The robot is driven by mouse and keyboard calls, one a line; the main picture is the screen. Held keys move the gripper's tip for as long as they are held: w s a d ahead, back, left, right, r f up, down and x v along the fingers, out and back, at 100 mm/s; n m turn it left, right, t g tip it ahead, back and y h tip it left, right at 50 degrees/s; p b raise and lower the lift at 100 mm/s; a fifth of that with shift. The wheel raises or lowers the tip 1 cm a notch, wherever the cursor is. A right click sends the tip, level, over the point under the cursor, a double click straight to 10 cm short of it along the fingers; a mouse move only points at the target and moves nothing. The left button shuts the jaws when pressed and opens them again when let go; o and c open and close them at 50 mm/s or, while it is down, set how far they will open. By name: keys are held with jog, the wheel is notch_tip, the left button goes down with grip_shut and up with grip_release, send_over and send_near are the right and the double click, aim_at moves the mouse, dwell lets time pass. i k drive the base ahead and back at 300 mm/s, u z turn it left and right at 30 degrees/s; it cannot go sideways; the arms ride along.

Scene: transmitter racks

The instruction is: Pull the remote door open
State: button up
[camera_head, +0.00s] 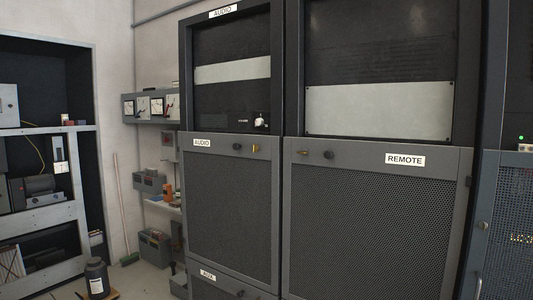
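The remote door (375,225) is a grey-framed perforated mesh panel on the right-hand dark rack. It looks shut, with its face about flush with the frame. A white REMOTE label (405,160) sits on its top rail toward the right. A dark round knob (329,155) is at the upper left of the door, with a small brass-coloured fitting (303,153) to its left. The door's bottom edge is cut off by the picture. My gripper is not in view.
The audio door (230,210), with its own knob (236,147), adjoins on the left, above an AUX panel (208,275). A blue-grey cabinet (508,220) stands at the right. A black bottle (96,279) and a broom (123,210) stand at the left.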

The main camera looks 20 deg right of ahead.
aim_at(362, 220)
jog(key=i, duration=0.85)
jog(key=z, duration=0.05)
